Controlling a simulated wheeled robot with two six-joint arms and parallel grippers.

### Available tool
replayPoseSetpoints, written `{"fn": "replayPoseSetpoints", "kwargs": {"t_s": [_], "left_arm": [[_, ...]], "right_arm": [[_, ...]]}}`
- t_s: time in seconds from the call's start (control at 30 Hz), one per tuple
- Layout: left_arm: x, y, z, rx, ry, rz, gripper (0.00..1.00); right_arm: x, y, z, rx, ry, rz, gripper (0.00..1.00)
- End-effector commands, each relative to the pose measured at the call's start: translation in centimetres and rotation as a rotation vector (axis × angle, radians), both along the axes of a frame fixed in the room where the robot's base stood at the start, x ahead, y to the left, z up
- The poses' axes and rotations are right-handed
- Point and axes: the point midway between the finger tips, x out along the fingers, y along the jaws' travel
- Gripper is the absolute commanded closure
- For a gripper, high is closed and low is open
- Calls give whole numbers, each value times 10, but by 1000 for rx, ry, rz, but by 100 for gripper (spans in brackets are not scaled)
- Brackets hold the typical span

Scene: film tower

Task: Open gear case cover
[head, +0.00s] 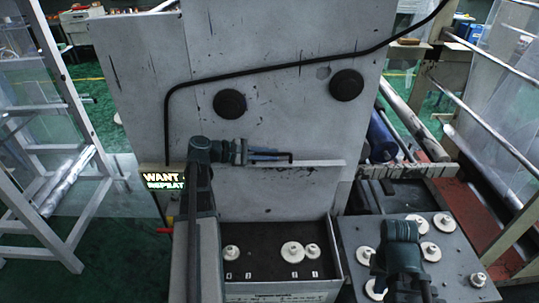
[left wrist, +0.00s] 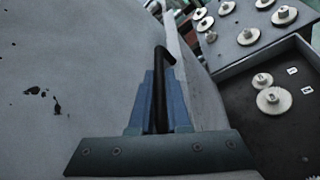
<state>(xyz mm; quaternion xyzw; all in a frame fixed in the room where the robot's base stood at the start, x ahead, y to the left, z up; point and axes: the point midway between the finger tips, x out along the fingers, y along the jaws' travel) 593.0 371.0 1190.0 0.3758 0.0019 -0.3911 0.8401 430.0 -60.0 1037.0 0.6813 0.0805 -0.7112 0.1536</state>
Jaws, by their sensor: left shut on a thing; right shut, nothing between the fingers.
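The gear case (head: 334,256) is an open box at the bottom middle of the head view, with pale gears on its dark floor. The grey cover (head: 325,163) is raised behind the box, its light edge showing as a thin strip. My left gripper (head: 272,155) is shut on the cover's black bar handle (head: 291,157). In the left wrist view the blue fingers (left wrist: 160,100) clasp the handle (left wrist: 163,60), whose bent end sticks out beyond them. The cover (left wrist: 195,75) stands right of the fingers there. My right gripper (head: 401,232) is over the right-hand gear bench, its fingertips hidden.
A gear bench (head: 350,250) with several pale gears is right of the case. A large grey tower panel (head: 270,50) with two dark round knobs rises behind. A lit sign (head: 163,178) is left of my left arm. A white frame (head: 65,90) stands at far left.

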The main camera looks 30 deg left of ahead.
Motion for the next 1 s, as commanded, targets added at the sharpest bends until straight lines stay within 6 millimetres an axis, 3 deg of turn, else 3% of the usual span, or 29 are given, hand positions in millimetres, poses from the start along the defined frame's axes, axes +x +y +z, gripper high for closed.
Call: {"fn": "replayPoseSetpoints", "kwargs": {"t_s": [0.17,0.5,0.77,0.8,0.93,1.0], "left_arm": [[-5,-3,-2,1,1,0,100],[-54,-34,-16,0,2,0,100],[-53,-32,-14,0,1,0,100],[-53,-32,-14,0,1,-1,83],[-53,-32,-14,0,1,-1,60],[-53,-32,-14,0,0,0,55]], "right_arm": [[0,0,-1,0,0,0,100],[0,0,-15,0,0,-1,100],[0,0,-14,0,0,-1,100],[0,0,-14,0,0,-1,100],[0,0,-14,0,0,-1,100],[0,0,-14,0,0,-1,100]]}}
